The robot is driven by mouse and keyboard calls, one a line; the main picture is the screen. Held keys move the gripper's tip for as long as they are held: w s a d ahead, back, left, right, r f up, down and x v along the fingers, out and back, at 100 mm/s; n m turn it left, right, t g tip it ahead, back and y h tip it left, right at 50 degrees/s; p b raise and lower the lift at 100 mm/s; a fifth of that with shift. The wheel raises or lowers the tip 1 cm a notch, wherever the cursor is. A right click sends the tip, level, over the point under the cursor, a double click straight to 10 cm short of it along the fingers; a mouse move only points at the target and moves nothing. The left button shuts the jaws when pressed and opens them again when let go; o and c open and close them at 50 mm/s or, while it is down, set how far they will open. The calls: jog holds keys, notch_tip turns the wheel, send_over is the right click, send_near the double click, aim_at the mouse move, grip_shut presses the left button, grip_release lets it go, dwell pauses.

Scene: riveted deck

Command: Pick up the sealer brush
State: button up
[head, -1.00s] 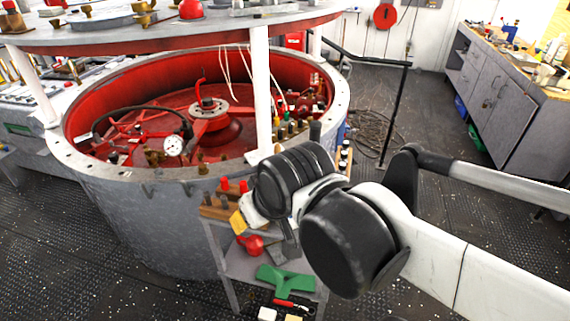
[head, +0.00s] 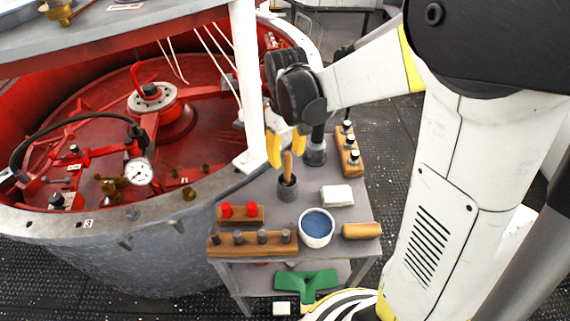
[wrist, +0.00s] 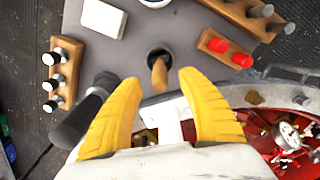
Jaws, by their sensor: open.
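The sealer brush shows as a wooden handle (head: 287,167) standing up out of a dark grey cup (head: 288,190) on a small grey cart. Its bristle end is hidden in the cup. My gripper (head: 286,158) has yellow fingers and is open, pointing down over the cup. In the wrist view the handle (wrist: 160,76) lies between the two fingertips, with a gap on each side. I cannot tell whether the tips reach below the handle's top. Nothing is held.
The cart top (head: 268,202) also holds a white block (head: 337,195), a bowl with blue contents (head: 316,228), a wooden roll (head: 362,231) and wooden racks of small pegs. A white post (head: 246,80) and the round red-lined tank (head: 70,120) stand close on the left.

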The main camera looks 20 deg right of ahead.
aim_at(287, 173)
notch_tip(287, 173, down, 8)
jog(key=b, duration=0.3)
jog(key=shift+s+r, duration=0.15)
jog(key=shift+r, duration=0.25)
grip_shut()
